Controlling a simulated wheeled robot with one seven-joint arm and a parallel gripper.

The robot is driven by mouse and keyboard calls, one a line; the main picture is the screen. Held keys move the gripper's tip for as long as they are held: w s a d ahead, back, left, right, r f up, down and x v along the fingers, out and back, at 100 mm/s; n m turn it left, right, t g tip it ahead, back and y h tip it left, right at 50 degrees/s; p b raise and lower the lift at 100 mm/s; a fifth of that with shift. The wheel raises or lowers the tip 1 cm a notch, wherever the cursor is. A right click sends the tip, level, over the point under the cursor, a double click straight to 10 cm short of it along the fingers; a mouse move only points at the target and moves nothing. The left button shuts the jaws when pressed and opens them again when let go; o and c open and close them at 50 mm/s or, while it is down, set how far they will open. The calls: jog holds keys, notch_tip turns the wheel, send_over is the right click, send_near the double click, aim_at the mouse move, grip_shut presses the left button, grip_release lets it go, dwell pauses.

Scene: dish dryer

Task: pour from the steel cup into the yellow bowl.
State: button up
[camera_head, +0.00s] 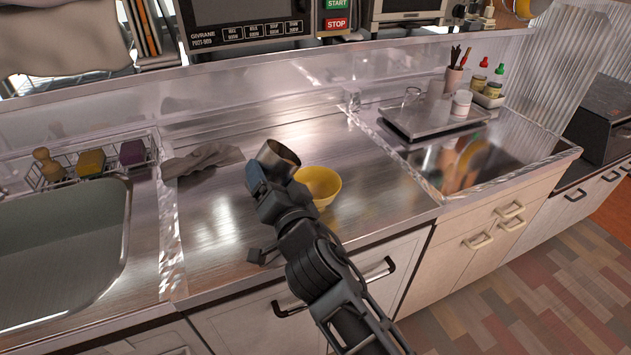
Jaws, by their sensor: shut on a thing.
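The yellow bowl (321,184) stands upright on the steel counter, just right of my gripper; its lower left part is hidden behind my gripper and arm. The steel cup (281,154) is at the end of my gripper (268,172), which is shut on it. The cup is tilted, with its rim toward the upper right, up and left of the bowl in the picture. I cannot tell how high it is above the counter or what is in it.
A grey cloth (203,159) lies on the counter to the left. A wire rack (97,170) with sponges and a brush stands behind the sink (62,245). A tray (433,118) with jars is at the right. The counter's middle is mostly clear.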

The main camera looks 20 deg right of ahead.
aim_at(290, 174)
jog(key=shift+d+f+m, duration=0.1)
jog(key=shift+m, duration=0.4)
jog(key=shift+r+m+p, duration=0.5)
jog(key=shift+m+p, duration=0.05)
jog(key=shift+m, duration=0.25)
dwell(0.6)
jog(key=shift+f+m, duration=0.3)
jog(key=shift+m, duration=0.6)
dwell(1.0)
jog(key=shift+d+r+m+p, duration=0.2)
jog(key=shift+r+m+p, duration=0.3)
jog(key=shift+m+p, duration=0.35)
dwell(0.9)
jog(key=shift+d+r+m+b, duration=0.15)
jog(key=shift+d+r+m, duration=0.05)
jog(key=shift+d+m, duration=0.3)
jog(key=shift+d+r+m+b, duration=0.15)
jog(key=shift+d+r+m, duration=0.05)
jog(key=shift+d+m, duration=0.2)
dwell(0.7)
jog(key=shift+d+f+m+b, duration=0.25)
jog(key=shift+m+b, duration=0.2)
jog(key=shift+b, duration=0.5)
